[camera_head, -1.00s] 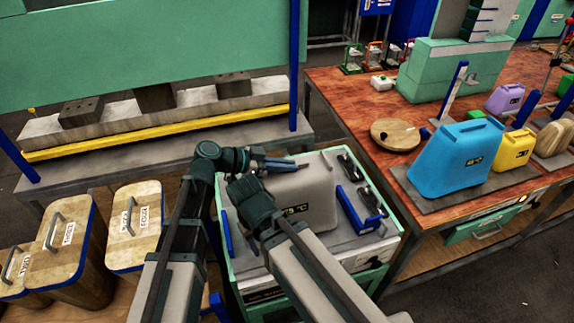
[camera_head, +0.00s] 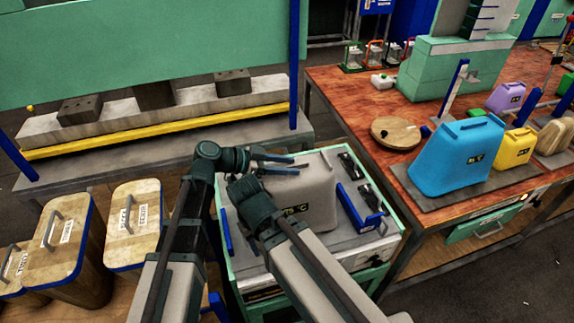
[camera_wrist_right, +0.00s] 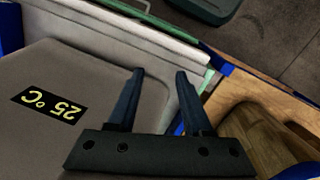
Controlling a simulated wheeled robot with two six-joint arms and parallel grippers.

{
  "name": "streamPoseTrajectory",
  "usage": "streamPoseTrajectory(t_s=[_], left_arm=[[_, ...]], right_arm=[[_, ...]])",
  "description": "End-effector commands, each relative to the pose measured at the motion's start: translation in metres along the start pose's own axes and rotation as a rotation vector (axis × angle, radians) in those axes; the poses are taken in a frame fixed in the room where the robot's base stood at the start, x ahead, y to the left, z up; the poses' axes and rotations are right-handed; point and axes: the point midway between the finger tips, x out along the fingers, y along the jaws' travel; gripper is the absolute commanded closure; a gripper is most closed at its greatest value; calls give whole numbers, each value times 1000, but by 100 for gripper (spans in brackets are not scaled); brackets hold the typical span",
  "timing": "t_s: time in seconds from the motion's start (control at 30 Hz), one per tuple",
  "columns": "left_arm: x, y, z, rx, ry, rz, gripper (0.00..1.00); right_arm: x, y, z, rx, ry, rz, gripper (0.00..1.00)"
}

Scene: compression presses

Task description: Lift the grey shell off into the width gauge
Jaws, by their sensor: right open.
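The grey shell (camera_head: 316,190), with a yellow-on-black 25 °C label, stands on the grey top of a green-edged cart (camera_head: 385,240). My left gripper (camera_head: 295,167) is open by the shell's upper edge, its fingers apart; I cannot tell whether they touch it. My right gripper (camera_wrist_right: 160,75) is open in the right wrist view, over the rounded corner of the grey shell (camera_wrist_right: 60,80), with nothing clamped. In the head view my arms hide it and the shell's left part. I cannot surely tell which fixture is the width gauge; a blue bracket (camera_head: 352,208) stands right of the shell.
Wooden bins (camera_head: 135,225) with handles stand at the left. A large press (camera_head: 150,50) is behind. The right table (camera_head: 340,85) carries a blue shell (camera_head: 455,158), a yellow shell (camera_head: 514,149), a purple shell (camera_head: 506,97) and a round wooden piece (camera_head: 396,132).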

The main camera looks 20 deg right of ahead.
Motion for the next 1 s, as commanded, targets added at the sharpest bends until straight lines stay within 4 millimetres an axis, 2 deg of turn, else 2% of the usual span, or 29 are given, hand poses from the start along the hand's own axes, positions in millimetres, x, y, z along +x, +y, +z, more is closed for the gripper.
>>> streamPoseTrajectory(t_s=[0.23,0.37,0.8,1.0], left_arm=[[-1,0,0,0,-1,0,55],[-11,0,-1,-1,-1,-1,55],[-101,0,-3,-2,0,-4,55],[-128,0,-2,0,0,-1,55]], right_arm=[[0,0,0,0,0,0,50],[-5,0,0,0,0,0,50],[-41,4,2,0,0,0,50],[-50,5,3,-1,0,0,50]])
